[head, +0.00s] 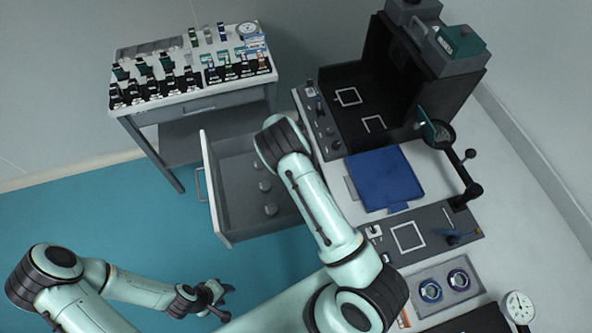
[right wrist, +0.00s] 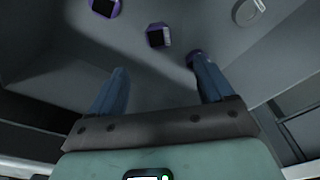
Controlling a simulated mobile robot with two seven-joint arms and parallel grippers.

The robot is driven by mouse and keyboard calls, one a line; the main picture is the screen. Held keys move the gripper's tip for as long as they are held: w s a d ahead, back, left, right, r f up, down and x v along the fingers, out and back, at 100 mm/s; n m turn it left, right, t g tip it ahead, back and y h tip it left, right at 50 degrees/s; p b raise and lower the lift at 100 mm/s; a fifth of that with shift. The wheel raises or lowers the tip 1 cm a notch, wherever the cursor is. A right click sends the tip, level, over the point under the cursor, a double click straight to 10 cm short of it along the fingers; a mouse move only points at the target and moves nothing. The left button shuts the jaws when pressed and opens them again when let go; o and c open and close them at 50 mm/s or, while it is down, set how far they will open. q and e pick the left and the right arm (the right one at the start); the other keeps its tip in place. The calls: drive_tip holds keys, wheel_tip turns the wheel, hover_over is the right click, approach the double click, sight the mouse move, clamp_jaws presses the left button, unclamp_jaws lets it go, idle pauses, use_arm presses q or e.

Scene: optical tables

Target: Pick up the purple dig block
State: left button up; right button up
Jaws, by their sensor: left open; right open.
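In the right wrist view, a small purple block with a black face (right wrist: 158,36) lies on the grey drawer floor, ahead of and between the spread fingers of my right gripper (right wrist: 158,66). A second purple piece with a dark face (right wrist: 103,7) is cut by the top edge. A third purple piece (right wrist: 194,55) is partly hidden behind the right finger. I cannot tell which one is the dig block. My right gripper is open and empty; in the head view my right arm hides it. My left gripper (head: 226,301) is open and empty over the blue floor.
The open drawer (head: 228,237) has high walls around the right gripper and holds several round grey pieces (head: 265,186). A bench with a blue plate (head: 384,179) and a dark housing stands right. Blue floor is free at left.

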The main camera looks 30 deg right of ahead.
drive_tip(key=f, duration=0.7)
drive_tip(key=shift+s+d+b, duration=0.1)
drive_tip(key=shift+d+b, duration=0.2)
drive_tip(key=shift+w+d+f+p, duration=0.1)
drive_tip(key=shift+w+d+f, duration=0.05)
drive_tip(key=shift+f, duration=0.85)
drive_tip(key=shift+w+d+f+p, duration=0.15)
drive_tip(key=shift+w+d+f, duration=0.05)
drive_tip(key=shift+f, duration=0.75)
drive_tip(key=shift+w+d+f+p, duration=0.1)
drive_tip(key=shift+w+d+f, duration=0.05)
drive_tip(key=shift+f, duration=0.85)
drive_tip(key=c, duration=1.3)
drive_tip(key=shift+r, duration=0.1)
wheel_tip(320, 180, up, 20)
drive_tip(key=s+a+r+n, duration=0.3)
drive_tip(key=a+n, duration=0.1)
drive_tip(key=s+a+r+n, duration=0.2)
drive_tip(key=a+r+n, duration=0.1)
drive_tip(key=a+n, duration=0.1)
drive_tip(key=s+a+r+n+y, duration=0.1)
drive_tip(key=s+a+r+n, duration=0.2)
drive_tip(key=a+r, duration=0.1)
drive_tip(key=shift+s+a+n+t, duration=0.25)
drive_tip(key=shift+s+n+t, duration=0.05)
drive_tip(key=shift+s+n, duration=0.1)
